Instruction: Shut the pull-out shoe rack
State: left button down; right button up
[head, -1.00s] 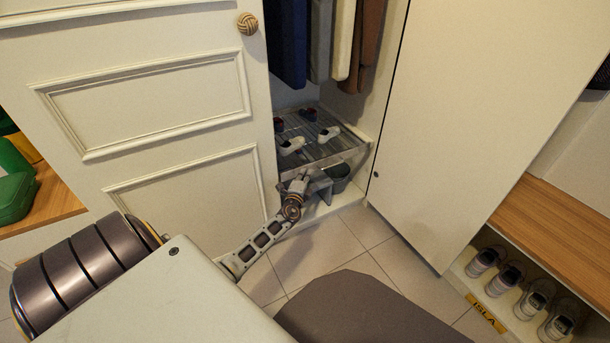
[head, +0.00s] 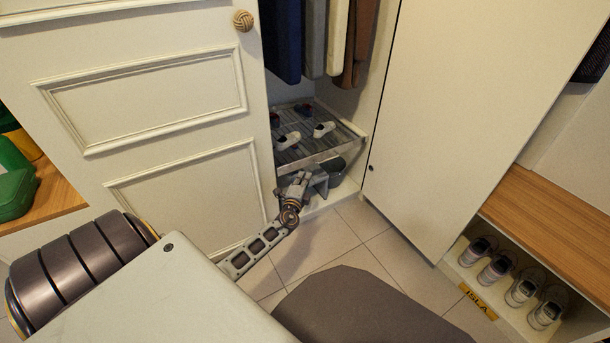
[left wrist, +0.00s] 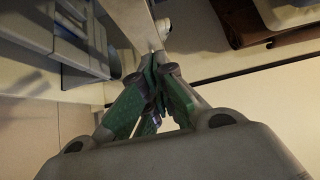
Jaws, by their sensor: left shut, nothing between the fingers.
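The pull-out shoe rack (head: 322,157), a wire shelf with a pale front rail, sits low in the open cupboard under hanging clothes. Light shoes (head: 323,130) and darker ones stand on it. My left gripper (head: 303,178) is shut and empty, low in front of the rack's front rail. In the left wrist view its green-padded fingers (left wrist: 155,80) are together, with their tips close by a pale rail (left wrist: 135,25); I cannot tell if they touch it. My right gripper is not in view.
A white panelled door (head: 150,110) with a knotted knob stands left of the opening. A pale panel (head: 470,90) closes the right side. A wooden bench (head: 560,220) with shoes below is at far right. Tiled floor (head: 330,240) is clear in front.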

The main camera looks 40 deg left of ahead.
pick_arm(q)
jog(key=p+v, duration=0.1)
jog(key=v, duration=0.6)
dwell(0.5)
